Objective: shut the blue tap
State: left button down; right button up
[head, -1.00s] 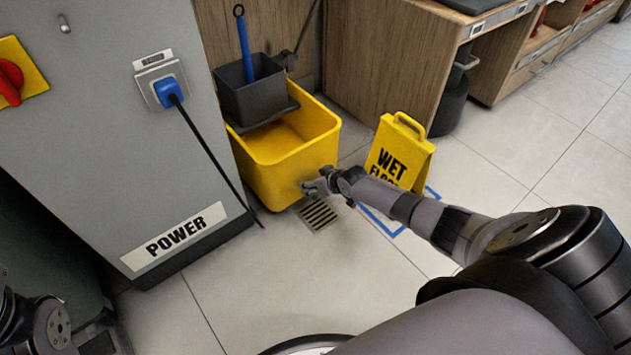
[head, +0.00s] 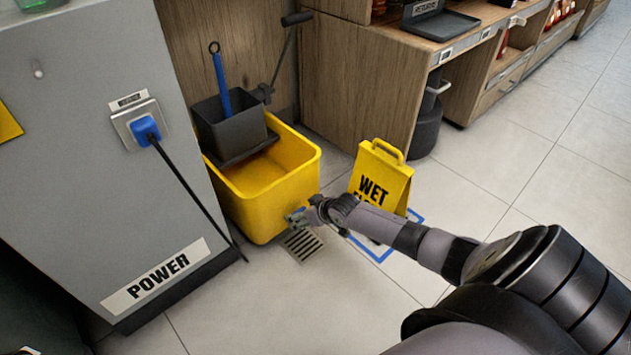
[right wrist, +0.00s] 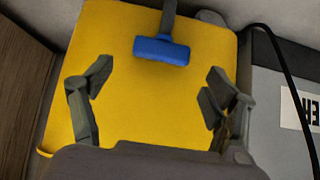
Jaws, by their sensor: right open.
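The blue tap (right wrist: 161,51) is a blue bar handle on a grey stem, at the top middle of the right wrist view against the yellow bucket wall. In the head view only a small bit of blue shows beside my gripper. The yellow mop bucket (head: 270,185) stands on the floor beside the grey cabinet. My right gripper (right wrist: 157,75) is open, its fingers spread to either side below the handle and not touching it in that picture. In the head view my right gripper (head: 294,217) is at the bucket's lower front. My left gripper is out of view.
A floor drain (head: 301,244) lies below my right gripper. A yellow wet floor sign (head: 382,178) stands right behind my right forearm. The grey power cabinet (head: 90,190) has a blue plug (head: 146,130) with a black cable. Open floor lies in front.

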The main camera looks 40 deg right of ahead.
jog(key=v, duration=0.7)
jog(key=shift+s+r, duration=0.25)
jog(key=shift+r, duration=0.1)
